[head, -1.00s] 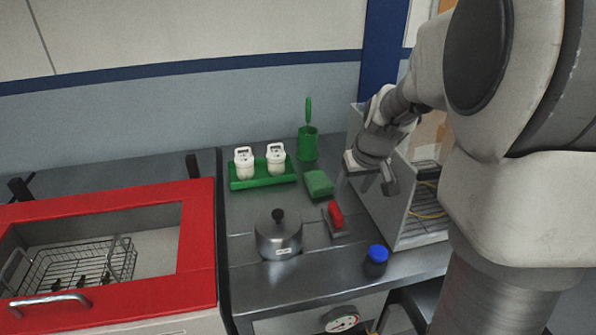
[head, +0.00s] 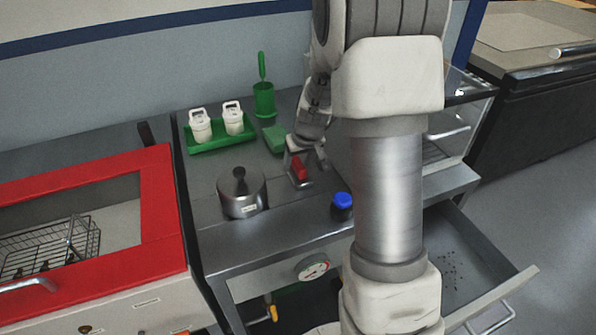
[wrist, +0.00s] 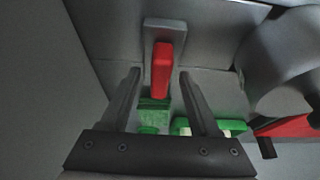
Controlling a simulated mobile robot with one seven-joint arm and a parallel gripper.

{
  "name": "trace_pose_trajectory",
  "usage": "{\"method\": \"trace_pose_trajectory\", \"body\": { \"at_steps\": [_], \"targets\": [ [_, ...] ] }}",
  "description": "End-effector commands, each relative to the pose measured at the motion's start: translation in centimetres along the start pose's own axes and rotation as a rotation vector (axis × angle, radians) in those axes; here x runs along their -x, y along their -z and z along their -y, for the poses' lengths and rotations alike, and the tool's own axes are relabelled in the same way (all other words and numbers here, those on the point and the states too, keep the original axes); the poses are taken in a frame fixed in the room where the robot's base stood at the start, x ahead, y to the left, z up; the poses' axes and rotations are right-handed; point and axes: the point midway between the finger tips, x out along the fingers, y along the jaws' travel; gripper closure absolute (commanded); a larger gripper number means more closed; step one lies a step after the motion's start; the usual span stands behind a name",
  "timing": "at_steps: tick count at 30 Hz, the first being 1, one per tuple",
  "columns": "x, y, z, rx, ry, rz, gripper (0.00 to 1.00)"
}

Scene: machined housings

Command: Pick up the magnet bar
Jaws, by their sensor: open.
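The magnet bar appears to be the red-handled piece (head: 301,168) on a flat grey base, lying on the steel counter (head: 275,228). In the wrist view its red handle (wrist: 162,68) sits between the two fingers as seen in the picture, its grey base showing beyond. My gripper (wrist: 160,73) is open and empty, its fingers to either side of the handle in that view. In the head view my gripper (head: 304,154) is just above and behind the bar, partly overlapping it. The remaining height between fingers and bar is hard to tell.
A green sponge (head: 274,139) lies close behind. A steel pot (head: 241,193) stands left, a blue-capped jar (head: 342,204) front right. A green tray (head: 204,147) holds two white containers. A green brush holder (head: 264,102) stands at the back. An open drawer (head: 463,265) juts out right.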

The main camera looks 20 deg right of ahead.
Motion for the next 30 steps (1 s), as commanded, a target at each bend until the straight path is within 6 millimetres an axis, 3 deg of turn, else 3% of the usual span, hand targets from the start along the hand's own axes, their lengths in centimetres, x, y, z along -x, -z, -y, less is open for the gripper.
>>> {"method": "trace_pose_trajectory", "body": {
  "at_steps": [9, 19, 30],
  "targets": [
    [-0.49, 0.0, 0.0, 0.0, 0.0, 0.0, 0.39],
    [-0.46, -0.01, -0.01, 0.0, 0.0, 0.0, 0.99],
    [-0.16, 0.19, -0.02, 0.0, -0.001, -0.003, 1.0]
  ]
}}
